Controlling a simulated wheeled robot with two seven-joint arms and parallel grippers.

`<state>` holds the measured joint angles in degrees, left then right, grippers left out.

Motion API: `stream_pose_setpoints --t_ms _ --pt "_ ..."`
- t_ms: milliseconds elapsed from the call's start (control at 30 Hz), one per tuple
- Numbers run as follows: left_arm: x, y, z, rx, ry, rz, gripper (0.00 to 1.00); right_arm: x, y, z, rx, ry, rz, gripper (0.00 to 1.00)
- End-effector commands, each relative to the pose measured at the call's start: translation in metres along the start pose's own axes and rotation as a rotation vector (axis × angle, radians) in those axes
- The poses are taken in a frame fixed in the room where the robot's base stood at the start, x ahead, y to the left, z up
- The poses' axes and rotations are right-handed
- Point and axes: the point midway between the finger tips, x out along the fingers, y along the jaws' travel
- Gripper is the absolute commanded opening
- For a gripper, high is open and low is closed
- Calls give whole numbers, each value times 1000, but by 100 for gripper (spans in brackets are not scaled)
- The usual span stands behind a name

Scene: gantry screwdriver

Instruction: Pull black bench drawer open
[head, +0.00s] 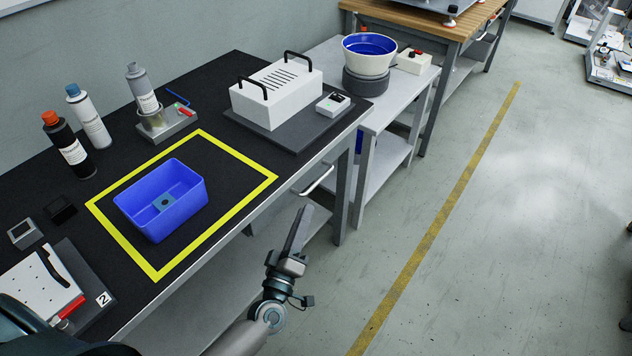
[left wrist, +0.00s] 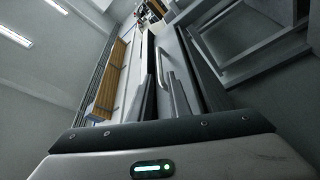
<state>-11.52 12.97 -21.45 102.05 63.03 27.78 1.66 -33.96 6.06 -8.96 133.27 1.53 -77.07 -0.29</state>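The black-topped bench (head: 90,190) runs diagonally across the left of the head view. A pale bar handle (head: 318,180) sits on its front side, below the top's edge towards the far end. The drawer front is mostly hidden under the edge; I see no clear gap showing it pulled out. My left gripper (head: 298,232) is in front of the bench, short of the handle and apart from it. In the left wrist view its two fingers stand apart with nothing between them, and the handle (left wrist: 164,66) lies beyond them. My right gripper is not in view.
On the bench are a blue bin (head: 165,198) inside a yellow outline, several bottles, and a white box (head: 275,92) with black handles. A grey side table (head: 405,85) with a bowl feeder (head: 368,58) adjoins the far end.

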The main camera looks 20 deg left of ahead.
Motion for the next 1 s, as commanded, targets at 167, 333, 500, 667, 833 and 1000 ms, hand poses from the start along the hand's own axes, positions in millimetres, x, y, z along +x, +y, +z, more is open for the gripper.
stream_pose_setpoints --t_ms 167,333,500,667,833,1000 --pt "34 1 0 0 1 2 17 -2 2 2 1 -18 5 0" --pt "64 1 0 -1 0 1 17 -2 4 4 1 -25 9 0" --pt "88 1 0 0 0 1 17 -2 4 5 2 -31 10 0" --pt "99 0 0 0 0 0 17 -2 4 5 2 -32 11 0" --pt "103 0 0 0 -1 0 17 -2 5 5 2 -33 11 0" --pt "103 0 0 0 -1 0 17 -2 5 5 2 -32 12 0"
